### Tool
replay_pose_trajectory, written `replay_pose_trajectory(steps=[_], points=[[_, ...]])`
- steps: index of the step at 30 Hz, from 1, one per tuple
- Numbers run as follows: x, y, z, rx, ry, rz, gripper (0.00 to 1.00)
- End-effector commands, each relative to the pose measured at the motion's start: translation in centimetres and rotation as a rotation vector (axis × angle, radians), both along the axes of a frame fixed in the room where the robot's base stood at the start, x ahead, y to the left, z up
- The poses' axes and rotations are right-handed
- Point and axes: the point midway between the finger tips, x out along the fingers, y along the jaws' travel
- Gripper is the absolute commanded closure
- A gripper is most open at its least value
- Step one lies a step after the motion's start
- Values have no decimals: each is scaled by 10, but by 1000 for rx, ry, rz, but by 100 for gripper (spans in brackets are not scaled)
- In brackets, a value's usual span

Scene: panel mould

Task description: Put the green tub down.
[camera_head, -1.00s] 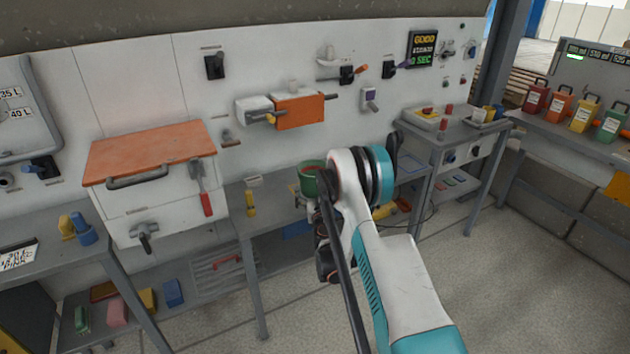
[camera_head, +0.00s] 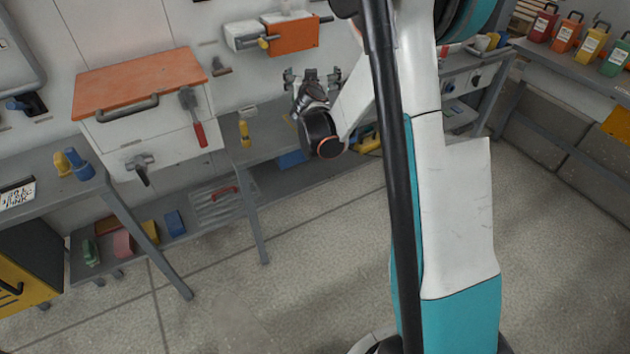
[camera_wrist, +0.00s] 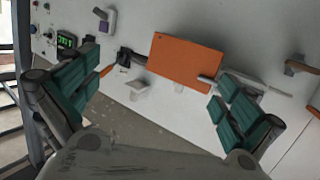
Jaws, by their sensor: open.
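My gripper (camera_head: 312,77) is raised at the wall-side bench in the head view, its fingers spread apart. The wrist view shows the two green-padded fingers (camera_wrist: 158,92) wide open with nothing between them. The green tub is not seen in either current view. My arm covers part of the bench, so I cannot tell whether the tub is behind it.
The grey bench (camera_head: 262,150) runs along the wall, with a yellow-handled tool (camera_head: 244,133) on it. An orange wall box (camera_head: 290,36) hangs above and also shows in the wrist view (camera_wrist: 185,70). Colored canisters (camera_head: 592,40) stand at far right. Open floor lies in front.

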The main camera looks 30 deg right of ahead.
Motion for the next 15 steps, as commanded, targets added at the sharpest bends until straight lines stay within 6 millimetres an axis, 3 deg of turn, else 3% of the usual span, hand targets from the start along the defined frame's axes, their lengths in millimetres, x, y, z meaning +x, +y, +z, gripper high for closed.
replay_pose_trajectory(steps=[1, 6, 15], points=[[-12, 5, 14, 8, 22, -3, 0], [-53, 23, 47, 36, 113, -6, 0], [-143, 64, 77, 90, 295, 37, 0]])
